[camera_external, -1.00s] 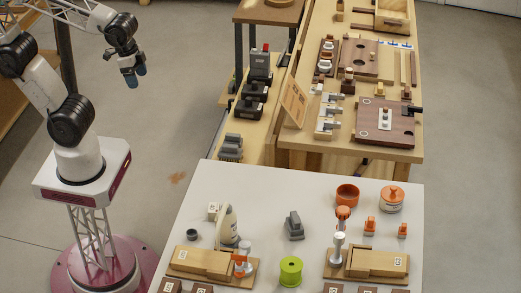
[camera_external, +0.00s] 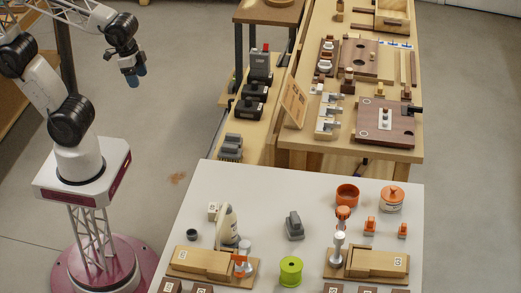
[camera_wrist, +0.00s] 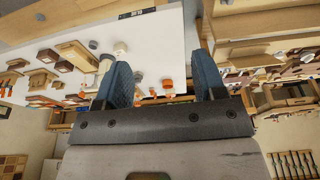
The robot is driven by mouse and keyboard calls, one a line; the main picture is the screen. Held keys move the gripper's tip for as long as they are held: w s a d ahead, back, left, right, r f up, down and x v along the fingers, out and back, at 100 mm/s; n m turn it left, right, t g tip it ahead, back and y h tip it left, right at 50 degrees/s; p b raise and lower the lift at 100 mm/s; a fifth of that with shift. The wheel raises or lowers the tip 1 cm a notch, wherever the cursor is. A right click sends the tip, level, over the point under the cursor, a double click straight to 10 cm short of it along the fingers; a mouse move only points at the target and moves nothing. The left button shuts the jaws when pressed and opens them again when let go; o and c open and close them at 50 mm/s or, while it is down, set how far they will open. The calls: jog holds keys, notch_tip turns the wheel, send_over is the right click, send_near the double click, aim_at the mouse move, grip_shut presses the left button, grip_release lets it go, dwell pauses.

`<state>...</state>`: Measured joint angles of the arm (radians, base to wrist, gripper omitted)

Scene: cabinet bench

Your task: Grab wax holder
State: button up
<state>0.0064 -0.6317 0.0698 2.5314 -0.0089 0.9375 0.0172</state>
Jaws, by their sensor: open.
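My gripper (camera_external: 133,76) hangs in the air left of and beyond the white table (camera_external: 270,202), well apart from everything on it. Its two blue fingers are spread with nothing between them, also in the wrist view (camera_wrist: 163,82). I cannot tell for sure which thing is the wax holder. Candidates on the white table are an open orange cup (camera_external: 347,194), a white jar with an orange lid (camera_external: 391,201) and a green spool-like piece (camera_external: 291,271). In the wrist view the table things are small and tilted.
Wooden blocks on boards (camera_external: 203,261) (camera_external: 376,262), a white bottle (camera_external: 228,225) and a grey piece (camera_external: 294,227) stand on the white table. Small orange pieces (camera_external: 370,226) stand at its right. Behind it is a wooden bench (camera_external: 390,153) with fixtures. Open floor lies between my base and the table.

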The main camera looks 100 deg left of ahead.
jog(key=w+a+f+t+y, duration=0.1)
jog(key=w+a+f, duration=0.35)
jog(key=w, duration=0.25)
jog(key=w+a+f+t+y, duration=0.1)
jog(key=w+a+f, duration=0.3)
jog(key=w+a, duration=0.25)
jog(key=t, duration=0.6)
send_over(227, 134)
jog(key=d, duration=0.3)
notch_tip(227, 134, down, 24)
jog(key=s+a+f+t, duration=0.1)
jog(key=f, duration=0.2)
jog(key=s+a+f+h, duration=0.1)
jog(key=s+f, duration=0.1)
jog(key=f, duration=0.2)
jog(key=s+a+f+t+h, duration=0.1)
jog(key=f, duration=0.2)
jog(key=shift+s+f+t, duration=0.2)
jog(key=shift+s+t, duration=0.1)
jog(key=shift+s+f, duration=0.25)
jog(key=shift+f, duration=0.05)
jog(key=shift+w, duration=0.15)
jog(key=shift+x, duration=1.2)
jog(key=shift+w, duration=0.1)
